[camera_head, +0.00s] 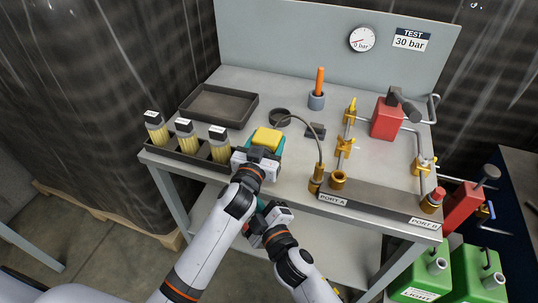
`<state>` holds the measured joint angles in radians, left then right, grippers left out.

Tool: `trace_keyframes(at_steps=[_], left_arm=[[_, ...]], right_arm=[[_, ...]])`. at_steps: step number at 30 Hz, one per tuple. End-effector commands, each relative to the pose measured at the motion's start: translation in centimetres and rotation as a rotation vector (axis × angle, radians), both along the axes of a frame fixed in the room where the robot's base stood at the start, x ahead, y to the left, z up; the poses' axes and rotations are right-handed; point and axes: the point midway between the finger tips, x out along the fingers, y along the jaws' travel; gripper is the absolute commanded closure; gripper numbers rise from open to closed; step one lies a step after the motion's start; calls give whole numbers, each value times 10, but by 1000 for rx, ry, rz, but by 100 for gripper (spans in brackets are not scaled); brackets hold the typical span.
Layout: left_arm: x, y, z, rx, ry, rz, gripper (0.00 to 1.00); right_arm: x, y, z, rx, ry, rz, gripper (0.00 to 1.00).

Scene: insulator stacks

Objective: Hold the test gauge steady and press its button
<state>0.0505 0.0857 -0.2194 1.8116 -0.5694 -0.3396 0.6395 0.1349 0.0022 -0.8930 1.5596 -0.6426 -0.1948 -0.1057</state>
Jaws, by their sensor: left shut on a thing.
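My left gripper (258,157) is at the bench's front edge, shut on a block with a yellow top and teal sides (265,139). Its jaws partly hide this block, and I cannot tell if it is a gauge. My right gripper (262,217) is lower, in front of the bench edge, beside my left wrist; its fingertips are not clear.
Three yellow-filled bottles (188,136) stand in a dark rack on the left, near an empty tray (219,103). A hose (314,139) runs from a dark ring (280,117) to the port block (367,197). Red and brass fittings (387,119) crowd the right.

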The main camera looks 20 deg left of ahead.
Motion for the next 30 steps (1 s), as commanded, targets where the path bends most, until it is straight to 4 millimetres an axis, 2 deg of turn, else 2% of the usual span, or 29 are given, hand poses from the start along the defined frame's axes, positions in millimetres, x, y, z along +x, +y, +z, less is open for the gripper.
trace_keyframes(at_steps=[1, 5, 13, 16, 30], left_arm=[[0, 0, 0, 1, 0, 1, 33], [0, 0, 0, 1, 0, 1, 13], [0, 0, 1, 1, 0, 0, 13], [0, 1, 7, 2, -3, 1, 13], [0, 0, 88, 1, -4, 0, 13]], right_arm=[[0, 0, 0, 0, 0, 0, 100], [0, 0, 0, 0, 0, 0, 100], [0, 0, 0, 0, 0, 0, 100], [0, 0, 0, 0, 0, 0, 100], [0, 0, 0, 0, 0, 0, 100]])
